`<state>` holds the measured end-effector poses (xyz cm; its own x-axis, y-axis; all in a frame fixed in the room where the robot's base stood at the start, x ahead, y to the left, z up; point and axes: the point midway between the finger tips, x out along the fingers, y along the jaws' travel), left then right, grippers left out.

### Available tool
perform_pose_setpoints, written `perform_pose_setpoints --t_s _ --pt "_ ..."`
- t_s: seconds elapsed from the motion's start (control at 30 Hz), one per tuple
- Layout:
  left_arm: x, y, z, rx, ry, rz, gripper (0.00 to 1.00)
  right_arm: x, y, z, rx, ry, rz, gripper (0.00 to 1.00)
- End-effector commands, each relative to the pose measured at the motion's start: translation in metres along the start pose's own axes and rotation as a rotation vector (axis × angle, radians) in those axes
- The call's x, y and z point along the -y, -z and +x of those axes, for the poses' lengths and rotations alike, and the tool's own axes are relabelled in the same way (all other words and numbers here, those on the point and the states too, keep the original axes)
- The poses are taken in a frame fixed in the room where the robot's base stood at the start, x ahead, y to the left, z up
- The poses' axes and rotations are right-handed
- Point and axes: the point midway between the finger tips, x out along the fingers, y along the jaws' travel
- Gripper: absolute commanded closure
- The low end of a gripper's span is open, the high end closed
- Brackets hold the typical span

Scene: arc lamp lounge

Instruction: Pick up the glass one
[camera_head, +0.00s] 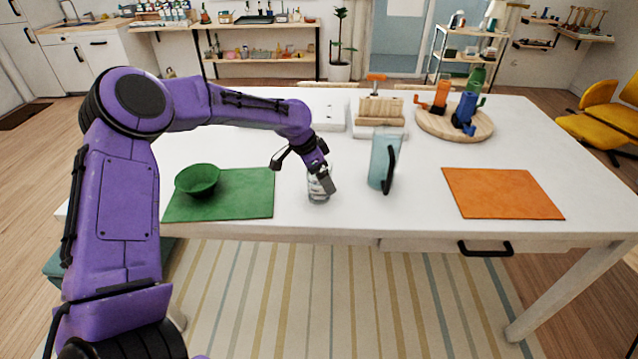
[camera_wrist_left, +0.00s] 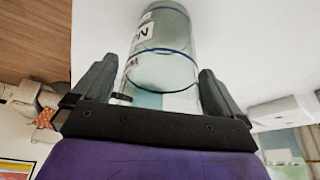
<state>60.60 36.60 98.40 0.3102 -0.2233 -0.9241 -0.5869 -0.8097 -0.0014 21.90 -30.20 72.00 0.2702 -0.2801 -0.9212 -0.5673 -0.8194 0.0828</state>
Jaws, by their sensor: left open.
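A small clear glass vessel (camera_head: 317,194) stands on the white table near its front edge, right of the green mat. My left gripper (camera_head: 325,184) is at the vessel and covers part of it. In the left wrist view a clear glass with a label and blue lines (camera_wrist_left: 165,60) shows between the two spread fingers of my left gripper (camera_wrist_left: 150,90). The gripper is open, with a finger on each side; whether either touches the glass cannot be told. A translucent blue pitcher (camera_head: 380,158) with a black handle stands just right. My right gripper is out of view.
A green bowl (camera_head: 198,179) sits on a green mat (camera_head: 245,195) at left. An orange mat (camera_head: 502,193) lies at right, bare. The table between pitcher and orange mat is clear.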

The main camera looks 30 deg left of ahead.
Motion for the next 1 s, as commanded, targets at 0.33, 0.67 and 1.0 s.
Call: perform_pose_setpoints --t_s 0.33,0.67,1.0 --pt "0.000 0.001 0.000 -0.001 0.000 0.001 0.63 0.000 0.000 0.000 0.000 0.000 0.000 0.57" --pt "0.000 0.005 -0.009 -0.003 0.001 0.002 0.64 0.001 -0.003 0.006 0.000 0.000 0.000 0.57" --pt "-0.030 0.004 -0.088 -0.005 0.003 0.004 0.64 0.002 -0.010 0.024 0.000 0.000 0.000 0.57"
